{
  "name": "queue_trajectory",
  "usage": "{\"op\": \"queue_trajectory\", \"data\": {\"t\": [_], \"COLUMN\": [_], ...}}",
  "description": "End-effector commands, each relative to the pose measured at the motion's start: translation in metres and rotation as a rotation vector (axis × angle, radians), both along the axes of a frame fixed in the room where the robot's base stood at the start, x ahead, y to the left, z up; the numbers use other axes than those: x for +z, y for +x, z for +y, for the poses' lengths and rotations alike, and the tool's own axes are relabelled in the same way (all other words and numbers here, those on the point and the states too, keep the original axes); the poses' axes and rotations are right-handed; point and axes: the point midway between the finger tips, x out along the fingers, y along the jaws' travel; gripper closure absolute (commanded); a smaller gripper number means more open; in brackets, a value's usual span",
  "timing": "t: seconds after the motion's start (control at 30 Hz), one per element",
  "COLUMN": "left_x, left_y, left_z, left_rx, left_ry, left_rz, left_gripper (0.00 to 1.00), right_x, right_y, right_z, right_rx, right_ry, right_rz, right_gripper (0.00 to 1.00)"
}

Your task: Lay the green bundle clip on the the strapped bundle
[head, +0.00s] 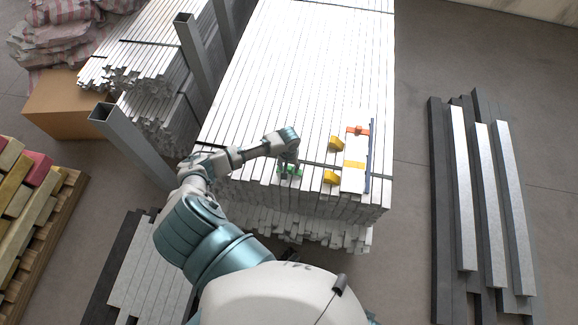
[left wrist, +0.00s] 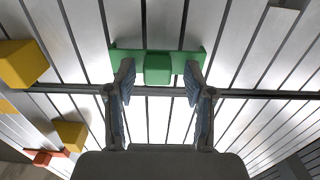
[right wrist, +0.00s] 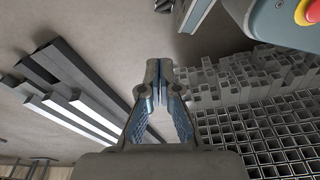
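The strapped bundle (head: 300,70) is a large stack of pale metal bars with dark straps, in the middle of the head view. The green bundle clip (head: 291,170), a flat plate with a raised block, is at its near end. In the left wrist view the clip (left wrist: 158,68) lies flat across the bars beside a dark strap (left wrist: 70,90). I cannot tell whether it touches them. My left gripper (left wrist: 158,75) is open, its fingers either side of the block with gaps. My right gripper (right wrist: 159,68) is shut and empty, away from the clip, above the floor beside bar ends.
Two yellow blocks (head: 336,143) (head: 331,177), an orange piece (head: 357,130) and a blue strip (head: 369,155) lie on the bundle to the right. Grey posts (head: 195,55) stand at its left. Loose bars (head: 485,200) lie on the floor at right.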

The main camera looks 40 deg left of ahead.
Motion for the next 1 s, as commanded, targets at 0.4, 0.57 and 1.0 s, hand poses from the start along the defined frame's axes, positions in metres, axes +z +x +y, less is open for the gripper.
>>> {"op": "queue_trajectory", "data": {"t": [0.4, 0.57, 1.0], "left_x": [0.029, 0.067, 0.122], "left_y": [0.001, 0.001, 0.001], "left_z": [-0.001, 0.0, 0.0], "left_rx": [-0.001, -0.001, 0.001], "left_ry": [0.002, 0.001, 0.0], "left_rz": [-0.005, -0.005, 0.0], "left_gripper": [0.47, 0.47, 0.47], "right_x": [-0.011, -0.026, -0.047], "right_y": [-0.013, -0.028, -0.055], "right_z": [-0.001, -0.004, -0.009], "right_rx": [0.002, 0.006, 0.01], "right_ry": [0.002, -0.002, -0.004], "right_rz": [0.012, 0.019, 0.03], "right_gripper": [1.0, 1.0, 1.0]}}
